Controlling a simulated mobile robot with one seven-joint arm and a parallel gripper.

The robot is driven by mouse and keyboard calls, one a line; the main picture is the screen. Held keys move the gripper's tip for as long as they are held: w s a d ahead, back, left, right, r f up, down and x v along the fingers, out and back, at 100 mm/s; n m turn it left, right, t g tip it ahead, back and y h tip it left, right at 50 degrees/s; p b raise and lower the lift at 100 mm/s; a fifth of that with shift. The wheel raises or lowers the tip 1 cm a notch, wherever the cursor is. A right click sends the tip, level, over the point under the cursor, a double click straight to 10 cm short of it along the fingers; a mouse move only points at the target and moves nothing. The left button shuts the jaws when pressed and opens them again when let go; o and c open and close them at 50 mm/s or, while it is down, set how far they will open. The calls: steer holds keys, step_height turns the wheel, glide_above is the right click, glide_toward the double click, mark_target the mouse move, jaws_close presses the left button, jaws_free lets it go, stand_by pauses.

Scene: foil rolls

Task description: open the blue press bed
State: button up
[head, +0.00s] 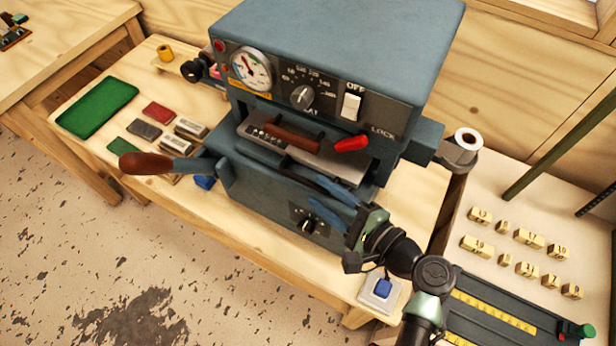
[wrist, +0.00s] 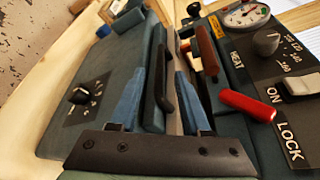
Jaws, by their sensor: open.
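The blue-grey press (head: 340,50) stands on a wooden bench. Its bed (head: 262,190) is the lower block with a small dial on the front; it also shows in the wrist view (wrist: 85,75). A black bar handle (wrist: 164,85) is fixed along the bed's edge. My gripper (head: 335,198) is at the bed's front right. In the wrist view its two blue fingers (wrist: 158,92) are spread, with the black handle showing between them. I cannot tell whether the fingers touch it. The red lever (head: 351,143) marked LOCK sits above, and also shows in the wrist view (wrist: 248,105).
A lever with a brown grip (head: 146,163) sticks out left of the press. A green tray (head: 97,107) and several small blocks lie on the bench's left. A foil roll (head: 467,139) is at the press's right. Brass type pieces (head: 478,248) lie on the right-hand table.

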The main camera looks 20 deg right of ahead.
mark_target(309, 186)
steer(key=shift+p+x, duration=0.3)
steer(key=shift+x, duration=1.9)
steer(key=shift+c, duration=0.3)
jaws_close()
